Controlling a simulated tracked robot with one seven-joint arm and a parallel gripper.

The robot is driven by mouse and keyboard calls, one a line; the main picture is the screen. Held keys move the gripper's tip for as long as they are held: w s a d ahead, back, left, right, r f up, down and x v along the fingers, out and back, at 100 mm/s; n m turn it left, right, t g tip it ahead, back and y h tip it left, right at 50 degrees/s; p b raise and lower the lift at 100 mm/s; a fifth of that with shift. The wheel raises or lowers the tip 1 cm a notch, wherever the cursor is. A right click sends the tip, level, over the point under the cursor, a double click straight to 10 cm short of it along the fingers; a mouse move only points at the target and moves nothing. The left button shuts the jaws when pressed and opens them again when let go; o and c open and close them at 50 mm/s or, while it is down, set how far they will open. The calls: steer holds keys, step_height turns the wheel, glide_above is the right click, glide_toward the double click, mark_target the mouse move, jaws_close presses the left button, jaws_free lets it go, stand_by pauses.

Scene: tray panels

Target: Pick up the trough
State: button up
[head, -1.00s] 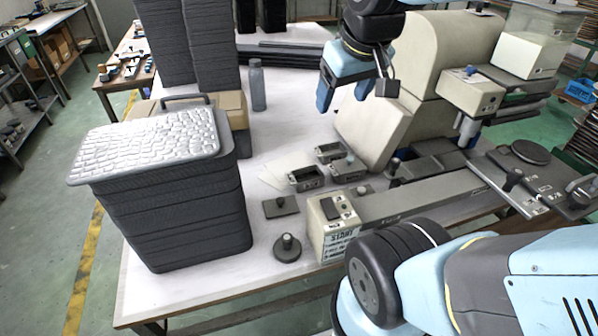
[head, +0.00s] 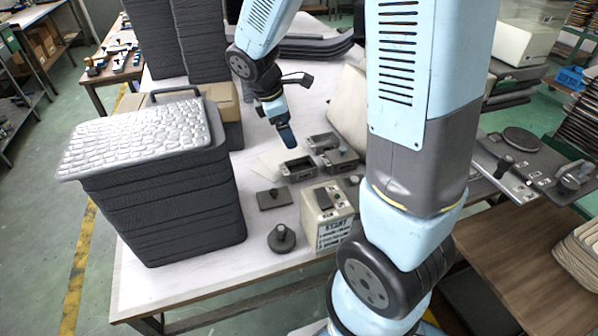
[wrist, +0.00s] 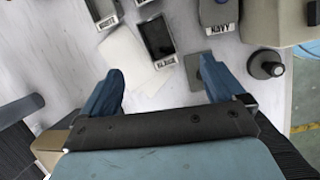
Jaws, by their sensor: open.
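Several small dark metal boxes stand on the white table; I take the open, hollow one (head: 298,169) as the trough, though I cannot be sure which is meant. In the wrist view this open box (wrist: 157,38) has a dark inside and a pale label on its near end. My gripper (head: 290,138) hangs above the table, just behind this box in the head view. In the wrist view, its two blue fingers (wrist: 161,84) are spread wide with nothing between them. The box lies ahead of the fingertips, apart from them.
A tall stack of dark trays (head: 165,215) with a white bumpy top stands at left. A START box (head: 325,216), round knobbed weight (head: 282,239) and flat knobbed plate (head: 274,198) sit nearby. A pale sheet (wrist: 126,50) lies beside the box.

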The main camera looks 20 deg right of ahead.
step_height(320, 180, down, 4)
steer(key=w+a+n, duration=0.1)
steer(key=n, duration=0.2)
glide_toward(300, 166)
steer(key=s+f, duration=0.2)
steer(key=shift+s+a+h, duration=0.2)
steer(key=shift+s+h, duration=0.15)
steer(key=shift+h, duration=0.05)
steer(key=shift+x, duration=2.65)
steer(key=shift+d, duration=0.2)
steer(key=shift+c, duration=0.3)
steer(key=shift+r, duration=0.1)
steer(key=c, duration=1.2)
